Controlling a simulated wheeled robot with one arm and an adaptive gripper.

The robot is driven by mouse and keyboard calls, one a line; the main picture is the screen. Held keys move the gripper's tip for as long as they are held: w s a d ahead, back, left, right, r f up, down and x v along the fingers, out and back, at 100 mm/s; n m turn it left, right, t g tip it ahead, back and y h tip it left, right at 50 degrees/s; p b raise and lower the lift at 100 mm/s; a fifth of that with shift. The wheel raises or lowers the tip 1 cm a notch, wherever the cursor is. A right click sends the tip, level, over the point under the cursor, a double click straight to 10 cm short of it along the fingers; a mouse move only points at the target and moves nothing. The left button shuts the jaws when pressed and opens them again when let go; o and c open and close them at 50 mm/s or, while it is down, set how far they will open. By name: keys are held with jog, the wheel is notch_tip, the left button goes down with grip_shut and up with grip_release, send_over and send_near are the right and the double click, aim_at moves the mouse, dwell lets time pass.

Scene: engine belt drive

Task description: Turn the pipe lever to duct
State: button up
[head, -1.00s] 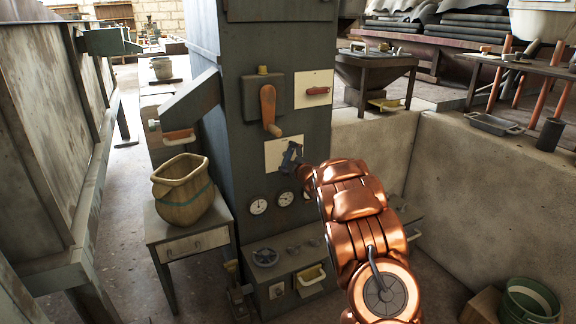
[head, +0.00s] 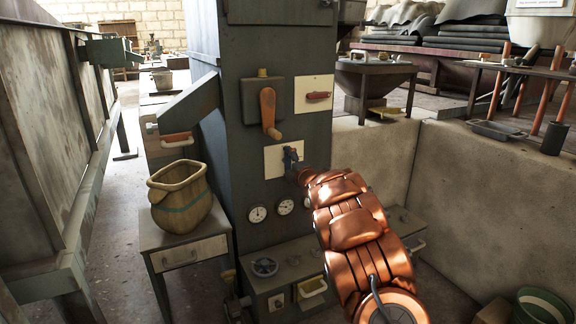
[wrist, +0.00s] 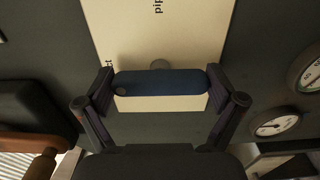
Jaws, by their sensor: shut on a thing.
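The pipe lever (wrist: 160,82) is a dark blue rounded bar on a pivot, in front of a cream label plate (wrist: 130,30) with partly visible lettering. In the wrist view it lies level across the picture, between both fingers. My gripper (wrist: 163,88) is shut on it, one finger at each end. In the head view the plate (head: 272,166) is on the front of the tall grey-green cabinet, and my gripper (head: 291,160) is at its right part. The lever is mostly hidden there by my gripper.
An orange lever (head: 268,112) and a red handle (head: 318,95) sit above the plate. Two dials (head: 285,206) and a shelf with a handwheel (head: 265,267) are below. A concrete wall (head: 480,205) stands at right.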

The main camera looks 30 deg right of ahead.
jog(key=shift+a, duration=0.1)
jog(key=o, duration=0.8)
jog(key=shift+s, duration=0.4)
jog(key=shift+s+a, duration=0.15)
jog(key=shift+s, duration=1.7)
jog(key=shift+s+a, duration=0.2)
jog(key=shift+s, duration=1.65)
jog(key=shift+s+a, duration=0.15)
jog(key=shift+s, duration=1.7)
